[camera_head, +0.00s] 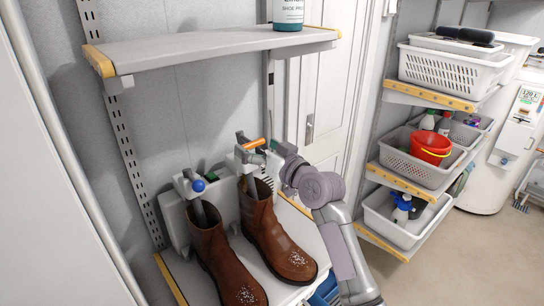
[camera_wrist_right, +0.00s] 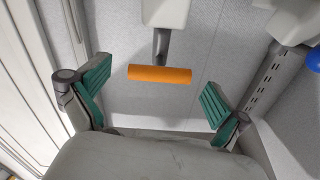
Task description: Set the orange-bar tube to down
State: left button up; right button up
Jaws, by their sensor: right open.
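The orange bar (camera_head: 254,144) sits on a grey stem at the white housing of a boot dryer, above the right brown boot (camera_head: 268,225). In the right wrist view the orange bar (camera_wrist_right: 160,74) lies level across the picture, with its short dark stem joining a white block (camera_wrist_right: 166,12). My right gripper (camera_wrist_right: 158,97) is open, with its green finger pads on either side of the bar and apart from it. In the head view the same gripper (camera_head: 266,152) is close to the bar and partly hides it. My left gripper is not in view.
A blue ball knob (camera_head: 198,185) marks the other tube, over the left brown boot (camera_head: 222,258). A grey shelf (camera_head: 200,46) with a bottle (camera_head: 288,14) hangs above. Racks of white baskets (camera_head: 450,68) stand at the right. The floor at lower right is clear.

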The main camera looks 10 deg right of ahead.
jog(key=v, duration=1)
jog(key=shift+s+d, duration=0.1)
